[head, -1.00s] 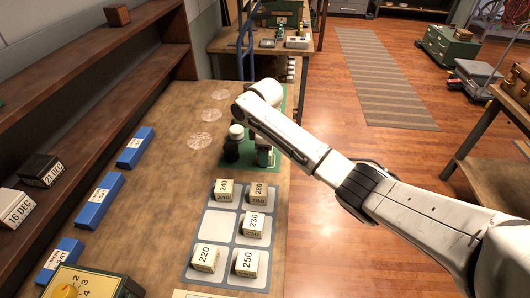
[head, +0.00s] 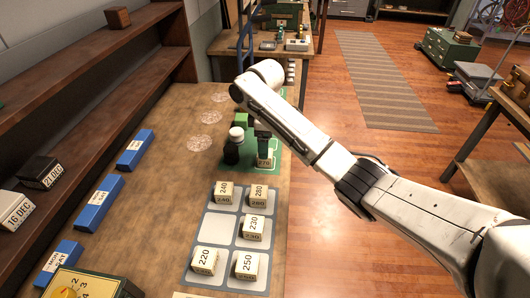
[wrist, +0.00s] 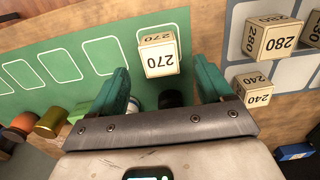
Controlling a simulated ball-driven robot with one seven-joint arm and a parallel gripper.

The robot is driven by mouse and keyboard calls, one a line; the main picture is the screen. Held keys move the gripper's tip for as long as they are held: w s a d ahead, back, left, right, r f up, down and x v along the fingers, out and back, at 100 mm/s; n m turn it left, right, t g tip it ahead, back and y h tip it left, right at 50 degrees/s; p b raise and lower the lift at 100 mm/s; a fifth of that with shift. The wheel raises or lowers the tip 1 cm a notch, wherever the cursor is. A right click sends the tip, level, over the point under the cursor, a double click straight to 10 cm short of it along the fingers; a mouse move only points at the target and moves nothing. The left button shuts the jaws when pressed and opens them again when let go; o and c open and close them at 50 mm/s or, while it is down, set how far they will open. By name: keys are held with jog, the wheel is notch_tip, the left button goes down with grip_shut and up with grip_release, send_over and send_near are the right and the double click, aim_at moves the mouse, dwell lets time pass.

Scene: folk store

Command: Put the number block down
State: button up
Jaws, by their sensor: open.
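The cream number block marked 270 (head: 264,159) sits upright on the green mat (head: 233,165), near its front right part. My gripper (head: 263,138) is just above it, seen from the side. In the wrist view the 270 block (wrist: 159,55) stands on the green mat (wrist: 35,50), which has white outlined slots. My open teal fingers (wrist: 160,85) are to either side and short of it, with a gap on both sides. Whether the block sits exactly inside a slot outline is hidden under it.
A grey tray (head: 240,212) in front holds several number blocks; its middle left cell is empty. Blue day blocks (head: 98,203) line the left, with a dark shelf (head: 95,105) behind.

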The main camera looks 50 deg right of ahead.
notch_tip(320, 180, up, 6)
jog(key=p, duration=0.1)
jog(key=shift+r+p, duration=0.25)
jog(key=shift+p, duration=0.1)
